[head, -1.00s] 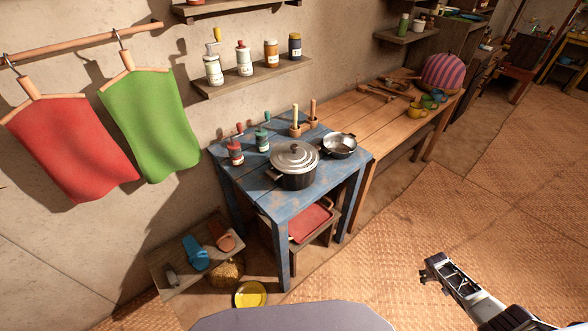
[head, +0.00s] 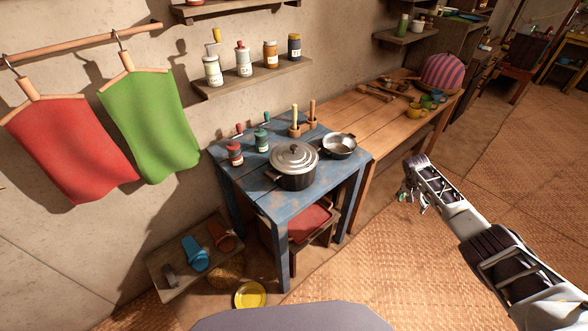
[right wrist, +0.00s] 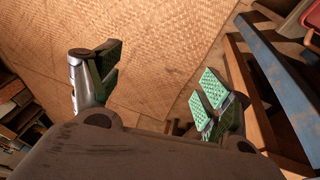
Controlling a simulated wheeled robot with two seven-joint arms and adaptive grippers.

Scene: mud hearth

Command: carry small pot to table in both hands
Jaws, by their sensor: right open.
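A dark pot with a silver lid (head: 294,164) stands on the blue table (head: 283,204). A smaller open metal pan (head: 339,146) stands beside it, toward the table's right back corner. I cannot tell which of the two is the small pot. My right gripper (head: 413,193) is in the air to the right of the blue table, apart from both vessels. In the right wrist view its green-padded fingers (right wrist: 157,92) are spread with nothing between them. The table's blue edge (right wrist: 272,85) shows at the right there. My left gripper is not in view.
Red and green jars (head: 235,153) and two mortars with pestles (head: 296,128) stand at the back of the blue table. A long wooden table (head: 385,118) adjoins it at the right. A yellow plate (head: 250,295) is low at the front. Woven floor at the right is clear.

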